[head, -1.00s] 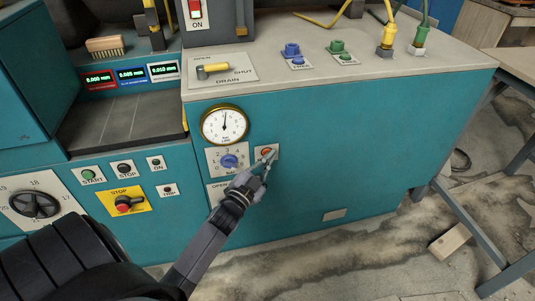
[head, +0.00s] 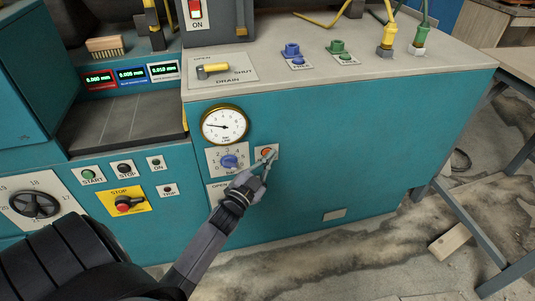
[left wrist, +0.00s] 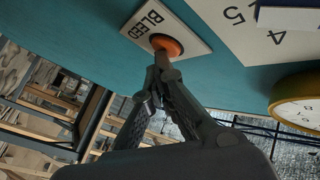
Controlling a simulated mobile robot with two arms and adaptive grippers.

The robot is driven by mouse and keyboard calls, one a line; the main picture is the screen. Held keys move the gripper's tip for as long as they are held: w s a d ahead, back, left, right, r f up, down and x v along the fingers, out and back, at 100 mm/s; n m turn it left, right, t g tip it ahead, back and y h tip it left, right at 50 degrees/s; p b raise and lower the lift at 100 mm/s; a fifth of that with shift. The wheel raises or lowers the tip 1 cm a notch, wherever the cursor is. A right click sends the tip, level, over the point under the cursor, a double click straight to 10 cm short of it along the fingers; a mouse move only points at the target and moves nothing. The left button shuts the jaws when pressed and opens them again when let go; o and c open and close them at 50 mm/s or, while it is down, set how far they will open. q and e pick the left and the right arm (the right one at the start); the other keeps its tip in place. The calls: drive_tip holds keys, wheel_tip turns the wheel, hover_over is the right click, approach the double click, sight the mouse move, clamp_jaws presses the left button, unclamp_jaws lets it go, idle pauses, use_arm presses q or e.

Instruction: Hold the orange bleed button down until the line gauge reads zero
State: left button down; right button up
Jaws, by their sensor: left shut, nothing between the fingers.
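The orange bleed button (head: 267,153) sits on a small white plate on the teal front panel. In the left wrist view the button (left wrist: 167,45) shows beside the word BLEED. My left gripper (head: 267,162) is shut and empty, its fingertips (left wrist: 163,60) against the button's face and hiding part of it. How deep the button is pressed I cannot tell. The brass-rimmed line gauge (head: 224,125) is up and left of the button. Its needle points left, at a low reading above zero. The gauge's rim also shows in the left wrist view (left wrist: 283,100). My right gripper is not in view.
A blue numbered knob (head: 229,161) is just left of the button, near my gripper. A yellow drain lever (head: 213,68) and blue (head: 292,50) and green (head: 337,47) fittings are on the top. The panel right of the button is mostly clear.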

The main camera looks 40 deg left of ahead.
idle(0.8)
use_arm(q)
drive_tip(key=s+d+p, duration=0.2)
drive_tip(key=s+d, duration=0.2)
drive_tip(key=d, duration=0.1)
drive_tip(key=shift+s, duration=0.15)
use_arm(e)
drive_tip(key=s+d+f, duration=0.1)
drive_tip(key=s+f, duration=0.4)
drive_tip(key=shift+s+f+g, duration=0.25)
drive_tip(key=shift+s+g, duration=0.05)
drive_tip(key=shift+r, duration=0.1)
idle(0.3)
